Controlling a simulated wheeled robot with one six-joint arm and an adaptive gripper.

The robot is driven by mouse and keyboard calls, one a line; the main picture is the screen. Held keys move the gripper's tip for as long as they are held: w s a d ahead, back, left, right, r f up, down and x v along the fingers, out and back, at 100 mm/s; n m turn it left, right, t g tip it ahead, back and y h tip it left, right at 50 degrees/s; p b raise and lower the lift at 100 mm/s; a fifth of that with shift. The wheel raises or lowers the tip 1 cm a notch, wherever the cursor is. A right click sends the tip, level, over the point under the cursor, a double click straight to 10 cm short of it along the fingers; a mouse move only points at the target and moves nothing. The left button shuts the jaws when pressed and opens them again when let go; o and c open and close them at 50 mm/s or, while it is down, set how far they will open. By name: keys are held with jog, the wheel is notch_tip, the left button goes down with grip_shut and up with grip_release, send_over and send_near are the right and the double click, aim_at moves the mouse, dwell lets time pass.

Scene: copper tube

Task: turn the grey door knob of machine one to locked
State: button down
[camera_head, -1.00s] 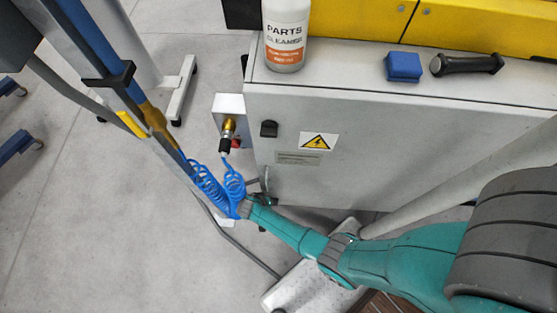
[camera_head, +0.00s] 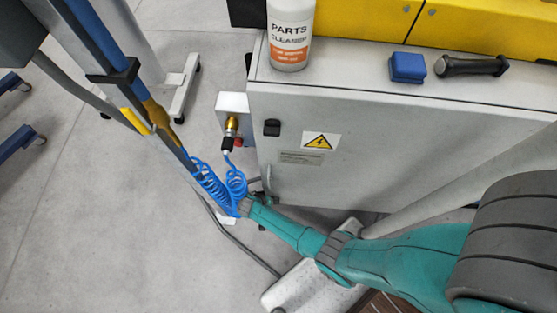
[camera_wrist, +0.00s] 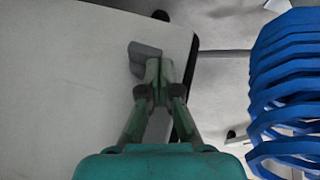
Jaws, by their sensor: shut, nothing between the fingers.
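The grey door knob (camera_wrist: 143,56) shows in the wrist view on the pale cabinet door, close to the door's dark edge. My gripper (camera_wrist: 160,66) is shut and empty. Its fingertips are right beside the knob, on its right in the picture, and overlap part of it. I cannot tell whether they touch it. In the head view my gripper (camera_head: 262,200) is small, at the lower left corner of the grey cabinet (camera_head: 390,150), and the grey knob cannot be made out clearly there.
Blue coiled hose (camera_head: 234,186) hangs close to my gripper and also fills the right of the wrist view (camera_wrist: 285,80). A black knob (camera_head: 271,127) sits higher on the door.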

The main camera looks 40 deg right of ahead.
jog(key=w+v, duration=0.1)
jog(key=v, duration=1.2)
jog(key=shift+s+d+r, duration=0.25)
jog(key=shift+s+r, duration=0.05)
jog(key=shift+s, duration=0.15)
jog(key=s+d+r+n+t+y, duration=0.2)
jog(key=s+r+t, duration=0.1)
jog(key=s, duration=0.5)
jog(key=s+d+r+n+t+y, duration=0.2)
jog(key=s+r+t, duration=0.1)
jog(key=s, duration=0.4)
jog(key=s+r+n+t, duration=0.1)
jog(key=s+r+t, duration=0.1)
jog(key=r, duration=0.9)
jog(key=s+r+n+t, duration=0.1)
jog(key=s+r+t, duration=0.2)
jog(key=r, duration=0.8)
jog(key=s+r+t, duration=0.3)
jog(key=s+r, duration=0.1)
jog(key=r, duration=0.7)
jog(key=shift+s+d+n+y, duration=0.4)
jog(key=shift+d, duration=0.05)
